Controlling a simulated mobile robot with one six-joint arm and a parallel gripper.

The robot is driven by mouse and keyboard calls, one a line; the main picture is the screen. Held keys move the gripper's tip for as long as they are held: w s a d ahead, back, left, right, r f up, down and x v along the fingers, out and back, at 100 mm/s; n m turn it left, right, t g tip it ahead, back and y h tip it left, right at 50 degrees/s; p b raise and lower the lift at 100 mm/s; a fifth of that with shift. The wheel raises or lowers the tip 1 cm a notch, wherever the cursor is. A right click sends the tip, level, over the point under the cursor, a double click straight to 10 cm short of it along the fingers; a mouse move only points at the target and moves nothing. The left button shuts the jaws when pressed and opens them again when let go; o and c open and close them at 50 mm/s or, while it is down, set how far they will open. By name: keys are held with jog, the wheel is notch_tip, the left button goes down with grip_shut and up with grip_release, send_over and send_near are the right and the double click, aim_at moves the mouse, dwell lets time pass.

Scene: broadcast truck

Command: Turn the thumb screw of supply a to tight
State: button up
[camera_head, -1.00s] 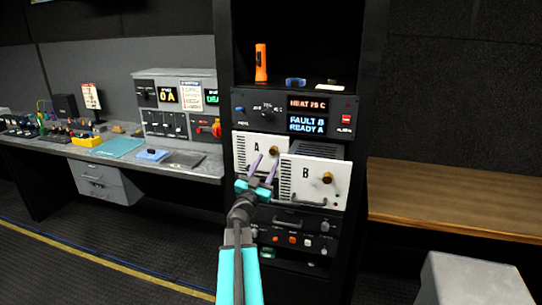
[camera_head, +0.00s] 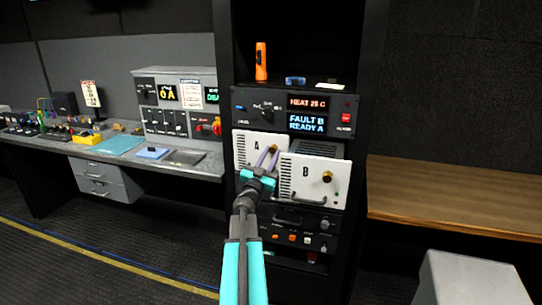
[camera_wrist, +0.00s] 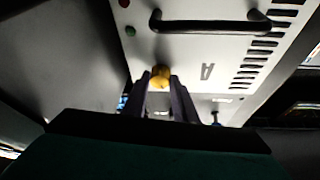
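Supply A (camera_head: 249,152) is a white-fronted unit in the rack, marked "A". Its brass thumb screw (camera_head: 273,148) is partly covered by my fingers in the head view. In the wrist view the thumb screw (camera_wrist: 160,77) shows between my two fingertips, with the "A" and a dark handle (camera_wrist: 210,22) on the same panel. My gripper (camera_head: 269,155) has purple-grey fingers, one on each side of the screw. They look open, with a thin gap beside the screw; I cannot tell whether either finger touches it.
Supply B (camera_head: 308,179), with its own brass screw (camera_head: 327,177), stands out from the rack right beside my gripper. A wooden counter (camera_head: 450,205) lies right, a control desk (camera_head: 190,161) left.

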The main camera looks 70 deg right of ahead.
jog(key=c, duration=0.5)
jog(key=shift+w+r+m+g+y, duration=0.15)
jog(key=shift+m+g, duration=0.3)
jog(key=shift+m, duration=0.5)
jog(key=shift+f+m+g+y, duration=0.15)
jog(key=shift+m+g, duration=0.3)
jog(key=shift+m, duration=0.5)
jog(key=shift+r+m+g+y, duration=0.1)
jog(key=shift+m+g+y, duration=0.2)
jog(key=shift+m+g, duration=0.8)
jog(key=shift+m+t, duration=0.4)
jog(key=o, duration=1.1)
jog(key=shift+c, duration=0.2)
jog(key=shift+a, duration=0.15)
jog(key=b+v, duration=0.2)
jog(key=v, duration=1.1)
jog(key=shift+a+b, duration=0.3)
jog(key=shift+b, duration=0.05)
jog(key=shift+w, duration=0.2)
